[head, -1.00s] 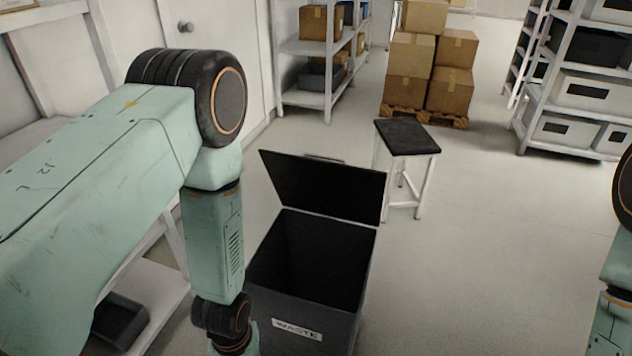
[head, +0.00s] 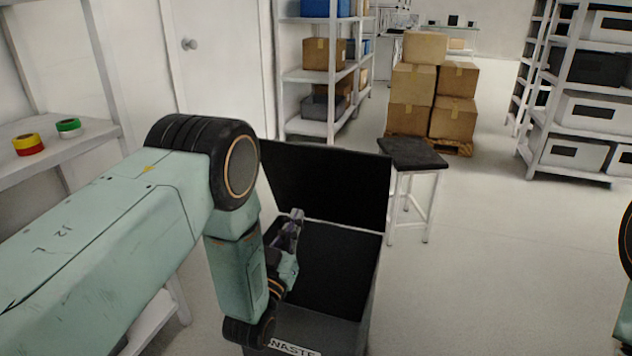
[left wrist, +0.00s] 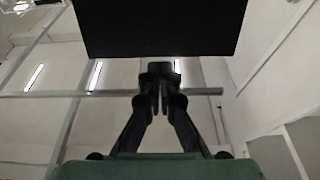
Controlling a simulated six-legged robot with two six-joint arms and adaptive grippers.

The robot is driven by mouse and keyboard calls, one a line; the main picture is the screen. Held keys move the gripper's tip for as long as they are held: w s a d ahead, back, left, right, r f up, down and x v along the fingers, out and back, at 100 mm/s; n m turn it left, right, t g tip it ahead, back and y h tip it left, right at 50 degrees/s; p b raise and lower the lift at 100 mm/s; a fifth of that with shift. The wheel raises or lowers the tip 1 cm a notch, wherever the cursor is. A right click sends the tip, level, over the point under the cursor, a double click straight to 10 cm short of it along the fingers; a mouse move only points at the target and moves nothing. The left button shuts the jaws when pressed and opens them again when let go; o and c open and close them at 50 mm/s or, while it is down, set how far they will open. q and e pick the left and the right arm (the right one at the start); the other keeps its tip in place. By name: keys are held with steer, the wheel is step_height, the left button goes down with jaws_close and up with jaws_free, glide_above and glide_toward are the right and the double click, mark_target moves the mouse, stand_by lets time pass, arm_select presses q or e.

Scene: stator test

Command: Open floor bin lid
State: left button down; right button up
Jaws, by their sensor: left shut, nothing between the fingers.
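The floor bin (head: 318,337) is a dark grey box with a white WASTE label, low in the middle of the head view. Its black lid (head: 335,185) stands raised and open at the back, and the dark inside shows. My left gripper (head: 297,216) is over the left part of the bin's opening, in front of the lid. In the left wrist view the gripper (left wrist: 160,92) is shut and empty, pointing up, with the dark lid (left wrist: 160,28) beyond the fingertips. I cannot tell whether it touches the lid. My right gripper is not in view.
A stool (head: 412,155) with a black seat stands close behind the lid on the right. Cardboard boxes (head: 430,85) sit on a pallet farther back. Shelving stands at left, back and right. The floor (head: 490,270) right of the bin is clear.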

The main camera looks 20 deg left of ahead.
mark_target(320, 156)
arm_select(q)
steer(key=shift+t, duration=0.4)
steer(key=b+x, duration=0.1)
steer(key=x, duration=0.4)
steer(key=b+x, duration=0.2)
steer(key=x, duration=0.2)
steer(key=r+b+x, duration=0.1)
steer(key=x, duration=0.4)
steer(key=shift+w+r, duration=0.1)
steer(key=shift+r, duration=0.05)
